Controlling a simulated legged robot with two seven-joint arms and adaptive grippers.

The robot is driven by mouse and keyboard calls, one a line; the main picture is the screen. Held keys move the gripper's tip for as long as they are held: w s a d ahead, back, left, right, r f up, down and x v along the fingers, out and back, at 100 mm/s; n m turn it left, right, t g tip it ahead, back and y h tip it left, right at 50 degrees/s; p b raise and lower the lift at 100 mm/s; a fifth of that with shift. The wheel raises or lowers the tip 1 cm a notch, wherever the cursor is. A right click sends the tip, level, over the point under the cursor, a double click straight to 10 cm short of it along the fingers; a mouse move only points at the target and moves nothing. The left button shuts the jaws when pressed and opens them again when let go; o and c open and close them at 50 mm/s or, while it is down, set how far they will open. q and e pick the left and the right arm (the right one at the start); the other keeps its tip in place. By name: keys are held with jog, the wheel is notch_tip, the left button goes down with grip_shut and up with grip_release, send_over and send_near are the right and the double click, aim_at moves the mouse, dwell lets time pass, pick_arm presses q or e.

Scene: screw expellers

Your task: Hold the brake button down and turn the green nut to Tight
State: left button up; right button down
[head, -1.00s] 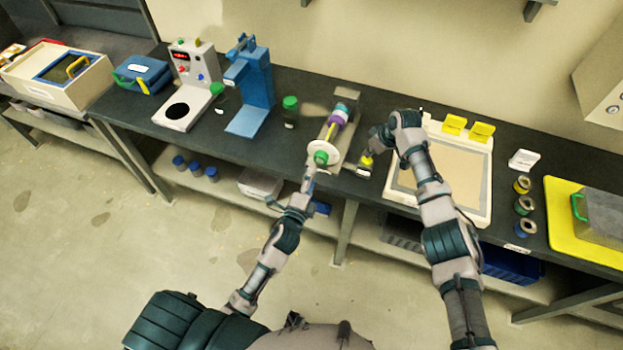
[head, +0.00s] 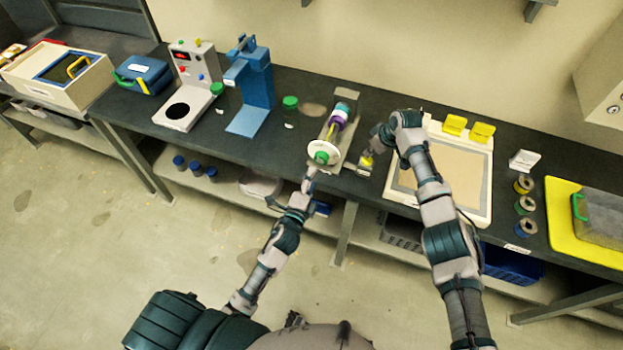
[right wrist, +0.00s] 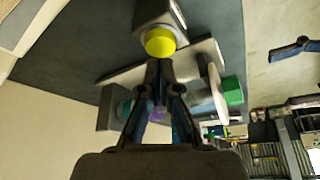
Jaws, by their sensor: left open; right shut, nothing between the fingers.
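The screw expeller (head: 345,111) lies on the bench with a white disc (head: 331,149) at its near end. The green nut (head: 321,157) sticks out of the disc; it also shows in the right wrist view (right wrist: 232,90). My left gripper (head: 311,170) is open, just in front of and below the nut; its fingers are small here, and contact is unclear. The yellow brake button (right wrist: 160,41) sits on a grey block (right wrist: 160,14) beside the expeller. My right gripper (right wrist: 155,65) is shut and empty, its fingertips at the button's edge. I cannot tell whether the button is pressed.
A white tray (head: 487,207) with yellow blocks stands right of the button. A green-capped jar (head: 290,103) and a blue stand (head: 258,88) are to the left. Coloured rings (head: 525,205) lie further right. The bench's front edge runs close below the expeller.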

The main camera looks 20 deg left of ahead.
aim_at(320, 161)
jog(key=shift+f, duration=1.15)
dwell(0.6)
pick_arm(q)
jog(key=shift+w, duration=0.1)
jog(key=shift+w, duration=2.15)
jog(key=shift+w, duration=2)
jog(key=shift+s, duration=0.15)
